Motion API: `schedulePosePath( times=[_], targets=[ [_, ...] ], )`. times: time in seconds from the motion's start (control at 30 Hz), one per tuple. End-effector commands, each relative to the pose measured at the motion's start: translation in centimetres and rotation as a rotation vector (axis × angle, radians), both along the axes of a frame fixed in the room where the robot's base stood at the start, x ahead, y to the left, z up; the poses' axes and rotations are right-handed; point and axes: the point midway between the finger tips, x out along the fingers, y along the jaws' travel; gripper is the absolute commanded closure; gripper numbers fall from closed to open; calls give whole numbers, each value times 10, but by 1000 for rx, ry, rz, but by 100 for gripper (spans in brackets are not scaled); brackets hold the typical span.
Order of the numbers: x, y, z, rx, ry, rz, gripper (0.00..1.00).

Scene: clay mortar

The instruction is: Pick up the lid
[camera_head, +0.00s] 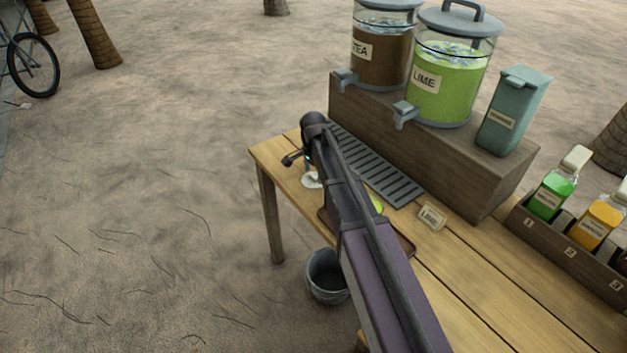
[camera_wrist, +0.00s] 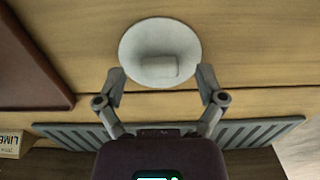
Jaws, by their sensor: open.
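The lid (camera_wrist: 160,40) is a pale round disc with a small raised handle, lying on the wooden table. In the head view it shows as a small pale patch (camera_head: 311,180), partly hidden by my arm. My gripper (camera_wrist: 161,78) is open and empty above the table, with its two fingertips on either side of the lid's handle end. In the head view my gripper (camera_head: 292,159) is small and mostly hidden behind my wrist. I cannot tell the exact height of the fingers over the lid.
A slatted drip tray (camera_head: 375,165) lies beside the lid, below a wooden riser (camera_head: 430,145) with the tea dispenser (camera_head: 380,55) and lime dispenser (camera_head: 450,85). A brown tray (camera_head: 408,245) and a lime card (camera_head: 432,216) are near my arm. A bucket (camera_head: 326,280) stands below the table.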

Motion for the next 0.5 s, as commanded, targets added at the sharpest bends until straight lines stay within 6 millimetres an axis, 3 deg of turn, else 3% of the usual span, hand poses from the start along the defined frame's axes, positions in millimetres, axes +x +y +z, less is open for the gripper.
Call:
schedulePosePath(
  times=[0.33,0.37,0.4,0.5],
  targets=[
    [0,0,0,0,0,0,11],
    [0,0,0,0,0,0,17],
    [0,0,0,0,0,0,29],
    [0,0,0,0,0,0,47]
  ],
)
